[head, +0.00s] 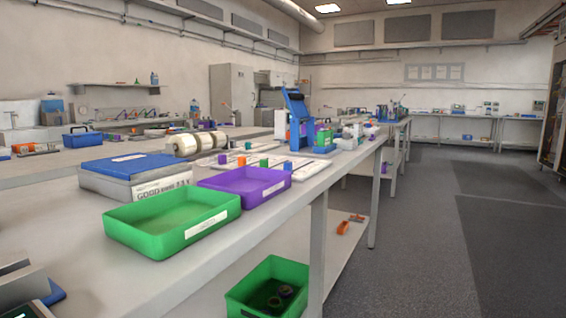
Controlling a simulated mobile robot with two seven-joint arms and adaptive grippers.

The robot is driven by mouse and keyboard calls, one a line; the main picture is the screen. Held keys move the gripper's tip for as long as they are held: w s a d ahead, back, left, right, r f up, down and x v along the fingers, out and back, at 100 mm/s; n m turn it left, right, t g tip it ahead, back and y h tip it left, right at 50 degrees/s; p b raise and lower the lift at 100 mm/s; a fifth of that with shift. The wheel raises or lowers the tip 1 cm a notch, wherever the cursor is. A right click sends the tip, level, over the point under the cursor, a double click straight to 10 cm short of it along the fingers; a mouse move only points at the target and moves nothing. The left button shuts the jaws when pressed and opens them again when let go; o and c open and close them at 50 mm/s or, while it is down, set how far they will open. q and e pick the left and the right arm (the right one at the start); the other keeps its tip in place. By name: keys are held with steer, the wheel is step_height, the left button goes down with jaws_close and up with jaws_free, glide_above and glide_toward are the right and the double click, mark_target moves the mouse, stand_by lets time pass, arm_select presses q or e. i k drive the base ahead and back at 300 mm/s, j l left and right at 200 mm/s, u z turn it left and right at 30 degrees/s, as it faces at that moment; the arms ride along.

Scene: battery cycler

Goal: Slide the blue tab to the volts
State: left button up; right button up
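A white board (237,169) with long slots lies on the bench behind the purple tray. Small coloured tabs stand on it in a row: purple, orange, green and, at the right end, a blue tab (288,166). The blue tab looks upright and nothing touches it. Any volts marking on the board is too small to read. Neither of my grippers can be made out in the head view.
A green tray (172,250), a purple tray (245,195) and a blue-lidded box (128,163) stand in front of the board. A blue stand (297,118) is behind it. A green bin (240,298) sits below. The floor (430,250) at right is clear.

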mark_target(288, 166)
steer(key=i+l+u, duration=0.2)
steer(key=i+l, duration=0.15)
steer(key=i+l+u, duration=0.2)
steer(key=l, duration=0.3)
steer(key=i, duration=0.05)
